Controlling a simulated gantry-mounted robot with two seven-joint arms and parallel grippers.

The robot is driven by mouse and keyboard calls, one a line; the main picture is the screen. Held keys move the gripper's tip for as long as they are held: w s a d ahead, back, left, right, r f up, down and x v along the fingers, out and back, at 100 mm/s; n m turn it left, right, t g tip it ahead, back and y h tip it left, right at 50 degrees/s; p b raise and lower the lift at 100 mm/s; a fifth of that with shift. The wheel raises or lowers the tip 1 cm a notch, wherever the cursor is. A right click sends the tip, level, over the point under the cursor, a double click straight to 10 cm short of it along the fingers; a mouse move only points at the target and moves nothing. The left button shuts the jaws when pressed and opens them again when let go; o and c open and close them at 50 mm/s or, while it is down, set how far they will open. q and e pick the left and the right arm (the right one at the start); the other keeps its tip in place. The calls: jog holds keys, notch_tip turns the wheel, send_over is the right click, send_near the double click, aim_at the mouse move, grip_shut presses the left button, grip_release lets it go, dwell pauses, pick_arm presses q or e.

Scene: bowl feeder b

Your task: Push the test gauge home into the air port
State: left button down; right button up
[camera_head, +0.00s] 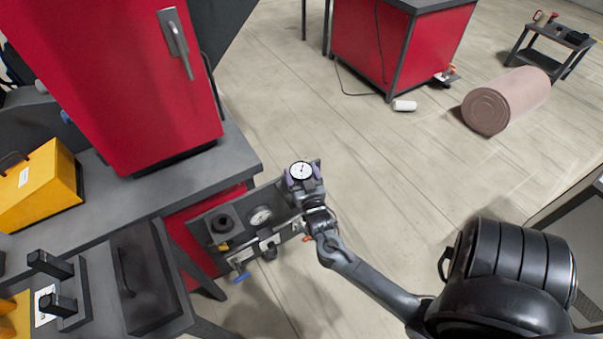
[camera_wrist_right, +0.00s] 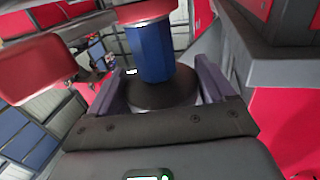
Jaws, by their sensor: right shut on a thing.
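My right gripper (camera_head: 304,178) is shut on the test gauge (camera_head: 300,170), whose white dial faces up in the head view. It is at the right end of the grey panel. In the right wrist view the purple fingers of the gripper (camera_wrist_right: 160,92) flank a dark round body. A blue cylinder (camera_wrist_right: 152,52) with a red collar lies beyond it; I cannot tell whether it belongs to the gauge. The air port is not clearly visible, and I cannot tell whether the gauge touches it. My left gripper is out of view.
The panel carries a second gauge (camera_head: 260,216), a black round fitting (camera_head: 222,222) and a blue-handled valve (camera_head: 241,278). A red cabinet (camera_head: 125,80) and a yellow box (camera_head: 42,185) stand on the grey bench at left. Open floor lies beyond the gripper.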

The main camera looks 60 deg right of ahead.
jog(key=o, duration=1)
jog(key=shift+f, duration=0.1)
jog(key=shift+o, duration=0.2)
